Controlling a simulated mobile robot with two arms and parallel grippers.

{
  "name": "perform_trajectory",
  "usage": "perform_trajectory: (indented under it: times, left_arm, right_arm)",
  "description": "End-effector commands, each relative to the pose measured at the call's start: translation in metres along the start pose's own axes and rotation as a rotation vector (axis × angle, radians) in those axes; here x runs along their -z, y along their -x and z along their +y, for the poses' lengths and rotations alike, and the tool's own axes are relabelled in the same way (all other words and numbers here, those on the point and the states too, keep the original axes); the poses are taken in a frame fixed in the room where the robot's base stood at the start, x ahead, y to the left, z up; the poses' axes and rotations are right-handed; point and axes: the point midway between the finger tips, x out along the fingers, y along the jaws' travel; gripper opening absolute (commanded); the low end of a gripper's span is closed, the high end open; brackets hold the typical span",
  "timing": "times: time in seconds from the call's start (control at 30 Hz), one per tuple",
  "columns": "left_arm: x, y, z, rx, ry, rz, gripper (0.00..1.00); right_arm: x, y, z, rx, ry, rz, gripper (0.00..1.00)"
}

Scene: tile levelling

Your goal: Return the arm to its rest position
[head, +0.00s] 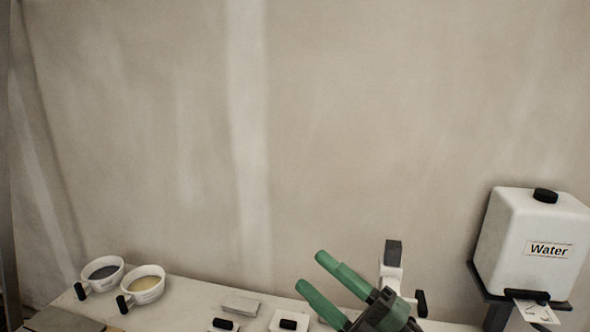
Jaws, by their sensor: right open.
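My right gripper (311,271) shows at the bottom centre-right. Its two green fingers are apart, point up and to the left, and hold nothing between them. It is over the back part of the pale worktop (190,291). Most of my right arm is below the picture's edge. My left gripper is not in view.
Two white cups, one with dark contents (103,272) and one with yellowish contents (146,284), stand at the left. Small black-handled pieces (289,321) lie centrally. A white, black-topped object (391,272) is behind my gripper. A water container (531,243) stands right.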

Motion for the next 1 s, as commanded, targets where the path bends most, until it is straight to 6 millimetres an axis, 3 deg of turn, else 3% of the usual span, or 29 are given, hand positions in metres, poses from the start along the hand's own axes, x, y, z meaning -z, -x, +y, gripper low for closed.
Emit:
perform_trajectory:
  times: [0.1,0.17,0.27,0.37,0.5,0.6,0.8,1.0]
  left_arm:
    - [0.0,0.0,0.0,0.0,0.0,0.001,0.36]
    - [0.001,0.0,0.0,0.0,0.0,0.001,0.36]
    - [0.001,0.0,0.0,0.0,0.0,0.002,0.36]
    - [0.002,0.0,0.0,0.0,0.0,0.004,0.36]
    - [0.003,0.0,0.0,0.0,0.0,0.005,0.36]
    - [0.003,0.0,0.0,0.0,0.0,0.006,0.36]
    - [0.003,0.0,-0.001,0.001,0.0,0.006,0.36]
    - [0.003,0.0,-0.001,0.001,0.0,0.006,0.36]
  right_arm:
    - [-0.051,0.034,0.012,-0.175,-0.221,-0.327,0.51]
    - [-0.078,0.062,0.004,-0.225,-0.33,-0.51,0.51]
    - [-0.113,0.122,-0.029,-0.248,-0.51,-0.821,0.51]
    - [-0.124,0.182,-0.074,-0.209,-0.67,-1.096,0.51]
    - [-0.105,0.259,-0.139,-0.082,-0.865,-1.415,0.51]
    - [-0.08,0.299,-0.172,0.02,-0.972,-1.573,0.51]
    - [-0.025,0.35,-0.213,0.209,-1.129,-1.774,0.51]
    - [0.03,0.385,-0.235,0.393,-1.254,-1.907,0.51]
